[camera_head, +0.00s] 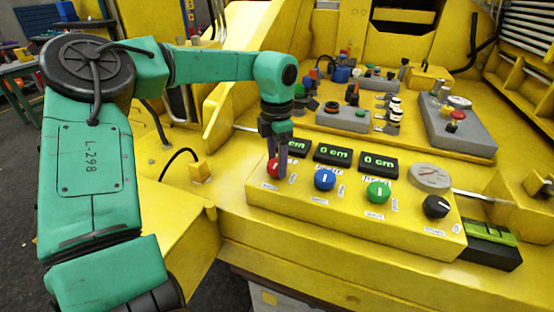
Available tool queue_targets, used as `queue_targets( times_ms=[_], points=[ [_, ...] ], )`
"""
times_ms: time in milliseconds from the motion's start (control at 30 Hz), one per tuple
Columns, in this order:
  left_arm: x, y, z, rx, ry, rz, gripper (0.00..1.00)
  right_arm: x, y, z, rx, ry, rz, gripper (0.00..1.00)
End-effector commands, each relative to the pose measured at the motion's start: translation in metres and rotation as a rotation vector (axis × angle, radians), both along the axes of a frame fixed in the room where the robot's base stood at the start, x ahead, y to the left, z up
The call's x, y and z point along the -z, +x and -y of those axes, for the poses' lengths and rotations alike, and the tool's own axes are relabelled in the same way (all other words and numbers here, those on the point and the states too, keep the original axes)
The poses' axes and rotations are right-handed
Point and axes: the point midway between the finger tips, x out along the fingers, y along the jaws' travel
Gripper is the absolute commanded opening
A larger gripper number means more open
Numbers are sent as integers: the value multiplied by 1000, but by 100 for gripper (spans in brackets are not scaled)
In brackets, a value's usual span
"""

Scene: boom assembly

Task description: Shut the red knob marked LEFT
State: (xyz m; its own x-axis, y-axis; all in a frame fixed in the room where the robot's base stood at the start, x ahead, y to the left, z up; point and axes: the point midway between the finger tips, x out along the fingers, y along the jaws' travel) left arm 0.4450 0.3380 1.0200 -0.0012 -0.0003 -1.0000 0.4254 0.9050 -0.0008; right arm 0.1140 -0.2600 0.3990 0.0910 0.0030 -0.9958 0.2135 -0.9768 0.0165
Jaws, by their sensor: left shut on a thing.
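The red knob (272,168) is at the left end of the yellow control box (345,218). My left gripper (276,165) reaches down from above, its fingers around the red knob and shut on it. The fingers hide part of the knob. Small white labels lie on the box below the knobs, too small to read. My right gripper is not in view.
A blue knob (325,179), a green knob (378,191) and a black knob (436,206) stand to the right on the same box. Small displays (332,154) reading 0 cm stand behind them. A grey dial (429,177) is near the black knob. Grey control panels (455,125) lie farther back.

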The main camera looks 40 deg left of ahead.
Motion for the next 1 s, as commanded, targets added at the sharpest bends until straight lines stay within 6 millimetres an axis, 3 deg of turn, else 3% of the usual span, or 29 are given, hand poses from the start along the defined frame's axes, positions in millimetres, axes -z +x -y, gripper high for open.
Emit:
queue_targets(
  times_ms=[533, 567, 600, 1000],
  points=[
    [-2, 1, 0, 27, 1, 6, 6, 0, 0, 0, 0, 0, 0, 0],
    [-2, 1, 0, 27, 1, 6, 73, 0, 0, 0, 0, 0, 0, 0],
    [-2, 1, 0, 27, 1, 6, 88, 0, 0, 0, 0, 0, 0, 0],
    [-6, 1, 0, 25, 2, 3, 91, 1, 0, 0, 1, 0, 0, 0]
  ],
)
